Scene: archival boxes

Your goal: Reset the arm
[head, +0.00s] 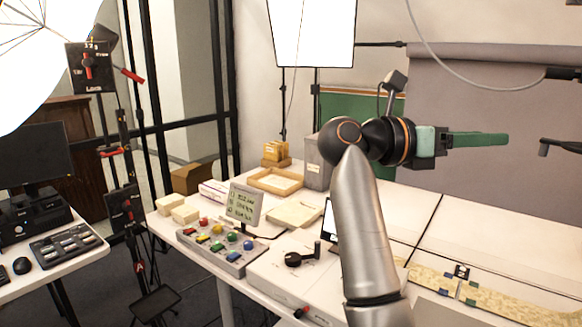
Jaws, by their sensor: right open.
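My right arm (369,240) rises from the bottom edge, right of the middle, and bends to the right at its raised elbow. My right gripper (497,140) is held out to the right, well above the white table, with green fingers seen nearly edge-on. It is open, and nothing shows between its fingers. It touches nothing that I can see. My left gripper is not in view.
The white table (425,215) holds a control box with coloured buttons (222,246), a small sign (243,204), an open tray (275,182) and a patterned strip (510,303). My forearm hides part of a screen. Stands and a desk (60,255) are at left.

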